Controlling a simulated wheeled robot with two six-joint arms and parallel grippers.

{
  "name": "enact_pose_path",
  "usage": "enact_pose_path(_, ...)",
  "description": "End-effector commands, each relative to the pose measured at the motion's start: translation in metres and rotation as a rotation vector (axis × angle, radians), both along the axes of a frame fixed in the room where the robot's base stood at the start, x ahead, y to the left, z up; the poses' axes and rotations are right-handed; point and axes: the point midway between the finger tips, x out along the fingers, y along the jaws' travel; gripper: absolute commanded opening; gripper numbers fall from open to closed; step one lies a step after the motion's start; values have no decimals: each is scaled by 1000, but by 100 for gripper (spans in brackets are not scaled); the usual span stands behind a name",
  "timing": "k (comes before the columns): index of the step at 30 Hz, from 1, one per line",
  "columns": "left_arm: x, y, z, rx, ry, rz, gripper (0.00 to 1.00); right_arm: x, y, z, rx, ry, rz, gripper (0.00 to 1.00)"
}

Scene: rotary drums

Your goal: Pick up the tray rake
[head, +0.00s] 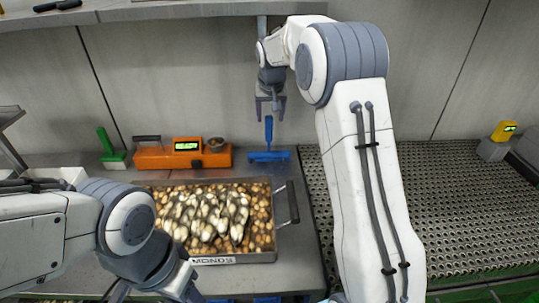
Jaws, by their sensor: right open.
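The blue tray rake (268,156) stands at the back of the metal table, with its wide head down and its handle upright. My right gripper (270,109) points down from above with its fingers open. The top of the rake's handle is at the height of the fingertips in the picture and lines up between them. I cannot tell whether the fingers touch it. My left arm comes in at the lower left, and its gripper is below the picture's edge.
A metal tray (273,257) of brown and pale pieces sits in front of the rake. An orange scale (153,158) and a green brush (112,157) stand left of it. A shelf (190,10) overhangs the back wall. Perforated metal (450,210) lies to the right.

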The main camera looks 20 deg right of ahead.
Motion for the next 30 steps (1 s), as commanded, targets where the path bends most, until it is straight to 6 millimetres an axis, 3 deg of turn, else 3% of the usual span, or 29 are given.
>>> enact_pose_path(18, 0, 0, 16, 0, 0, 0, 50, 24, -3, -65, 0, 1, 3, 68)
enact_pose_path(26, 0, 0, 15, 0, 0, 0, 50, 25, -4, -68, 0, -1, 3, 68)
enact_pose_path(30, 0, 0, 15, 0, 0, 0, 50, 25, -4, -68, 0, 0, 3, 14)
